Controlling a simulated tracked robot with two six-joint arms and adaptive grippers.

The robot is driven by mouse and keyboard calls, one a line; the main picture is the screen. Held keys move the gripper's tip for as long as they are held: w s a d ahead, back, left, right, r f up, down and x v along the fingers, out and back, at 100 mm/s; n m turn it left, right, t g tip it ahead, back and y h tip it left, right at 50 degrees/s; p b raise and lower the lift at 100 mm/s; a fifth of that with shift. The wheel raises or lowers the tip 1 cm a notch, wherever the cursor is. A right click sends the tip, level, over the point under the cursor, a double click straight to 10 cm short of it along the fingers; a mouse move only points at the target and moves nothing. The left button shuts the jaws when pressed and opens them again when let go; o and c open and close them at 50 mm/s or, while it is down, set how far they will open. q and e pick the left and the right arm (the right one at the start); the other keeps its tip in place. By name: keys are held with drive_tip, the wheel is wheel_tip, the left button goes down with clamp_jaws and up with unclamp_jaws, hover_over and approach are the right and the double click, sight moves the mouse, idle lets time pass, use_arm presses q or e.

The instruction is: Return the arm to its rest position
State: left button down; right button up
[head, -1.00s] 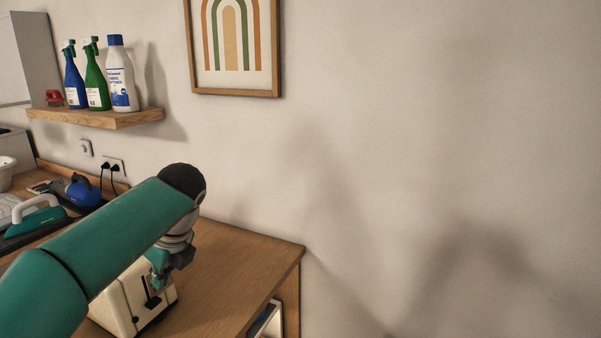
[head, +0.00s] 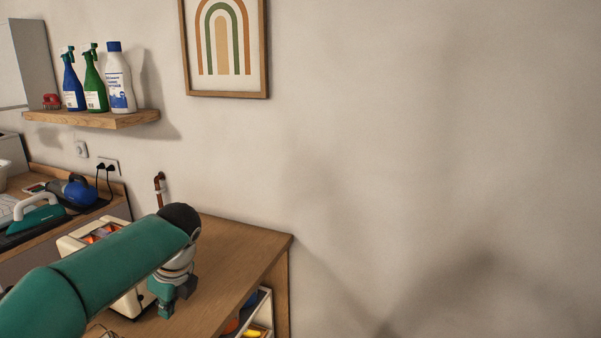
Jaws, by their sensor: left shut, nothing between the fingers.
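My left arm comes in from the lower left as a teal tube with a black joint cap. My left gripper (head: 172,298) hangs from its end, pointing down, above or just in front of the wooden counter (head: 232,250). It is shut and empty, and its fingers are small and partly dark. I cannot tell how near the gripper is to the toaster's side. My right gripper is not in view.
An iron (head: 37,217) and a blue object (head: 80,193) stand on the counter at left. A shelf (head: 118,119) holds several bottles. A framed picture (head: 266,60) hangs on the wall. An open compartment (head: 262,315) shows below the counter. The right side is bare wall.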

use_arm(q)
drive_tip(key=s+d+f+n+g+h, duration=0.1)
drive_tip(key=s+d+f+n+h, duration=0.2)
drive_tip(key=f, duration=0.6)
drive_tip(key=s+d+f+n+h, duration=0.1)
drive_tip(key=s+d+f+n, duration=0.25)
drive_tip(key=f, duration=0.65)
drive_tip(key=s+d+f+n+g+h, duration=0.15)
drive_tip(key=d+f, duration=0.25)
drive_tip(key=f, duration=0.5)
drive_tip(key=s+d+f+n+h, duration=0.1)
drive_tip(key=s+f+n, duration=0.4)
drive_tip(key=s+n, duration=0.3)
drive_tip(key=s+d+f+n+t+h, duration=0.1)
drive_tip(key=s+f+n, duration=0.4)
drive_tip(key=s, duration=0.6)
drive_tip(key=d+n, duration=0.1)
drive_tip(key=n, duration=0.1)
drive_tip(key=shift+d+f+n, duration=0.15)
drive_tip(key=shift+f+n, duration=0.25)
